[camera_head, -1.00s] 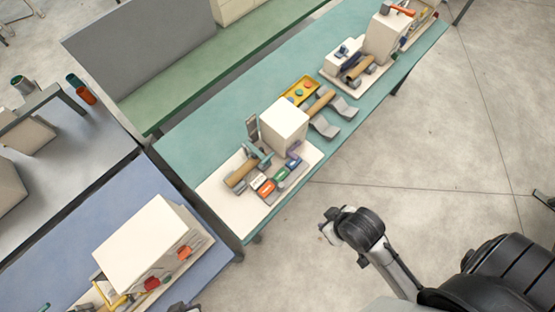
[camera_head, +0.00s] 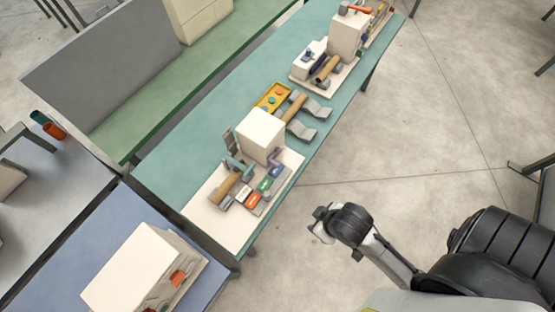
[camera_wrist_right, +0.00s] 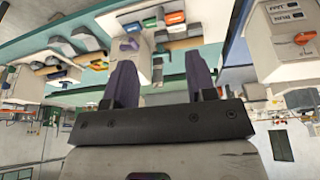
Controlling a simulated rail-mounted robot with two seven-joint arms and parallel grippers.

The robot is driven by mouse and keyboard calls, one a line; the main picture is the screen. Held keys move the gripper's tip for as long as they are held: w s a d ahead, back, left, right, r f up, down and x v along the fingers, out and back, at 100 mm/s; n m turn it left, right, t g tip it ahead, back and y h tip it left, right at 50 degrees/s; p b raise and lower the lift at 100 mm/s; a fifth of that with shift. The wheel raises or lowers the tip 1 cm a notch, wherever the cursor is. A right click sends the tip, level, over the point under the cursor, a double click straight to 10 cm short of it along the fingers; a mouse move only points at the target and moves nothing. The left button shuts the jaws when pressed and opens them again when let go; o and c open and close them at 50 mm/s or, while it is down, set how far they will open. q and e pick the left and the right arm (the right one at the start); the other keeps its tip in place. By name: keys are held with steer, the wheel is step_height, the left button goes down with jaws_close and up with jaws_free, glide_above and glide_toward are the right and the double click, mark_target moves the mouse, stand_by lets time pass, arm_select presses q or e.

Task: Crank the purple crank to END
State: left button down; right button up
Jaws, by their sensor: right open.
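The winder is a white box (camera_head: 261,133) on a pale base plate (camera_head: 229,230), at the near end of the teal table. The small purple crank (camera_head: 275,158) is on the box's right side in the head view. A small purple part, likely the crank, also shows in the right wrist view (camera_wrist_right: 128,44). A brown roller (camera_head: 226,188) lies on the plate beside coloured label blocks. My right gripper (camera_head: 325,223) is over the floor, right of the table and apart from the crank. Its fingers (camera_wrist_right: 160,80) are spread and empty in the wrist view. My left gripper is out of view.
A second machine (camera_head: 347,35) stands farther along the teal table (camera_head: 200,128), with a yellow tray (camera_head: 272,98) and grey curved pieces between. A white box (camera_head: 140,270) stands on the blue table at lower left. Open floor lies right of the teal table.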

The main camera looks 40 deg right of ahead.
steer(key=w+d+f+n+h+b, duration=0.1)
steer(key=w+d+f+b, duration=0.15)
steer(key=f+b, duration=0.5)
steer(key=w+d+f+b, duration=0.1)
steer(key=d+f+b, duration=0.2)
steer(key=f+b, duration=0.45)
steer(key=w+d+f+n+h+b, duration=0.1)
steer(key=d+f+b, duration=0.2)
steer(key=f+b, duration=0.45)
steer(key=t+y+b, duration=0.4)
steer(key=t+y, duration=0.2)
steer(key=t, duration=0.8)
glide_toward(279, 166)
steer(key=shift+n, duration=0.3)
steer(key=x, duration=0.8)
steer(key=shift+w+f, duration=0.3)
steer(key=shift+w, duration=0.05)
steer(key=shift+x, duration=0.9)
steer(key=shift+w, duration=0.15)
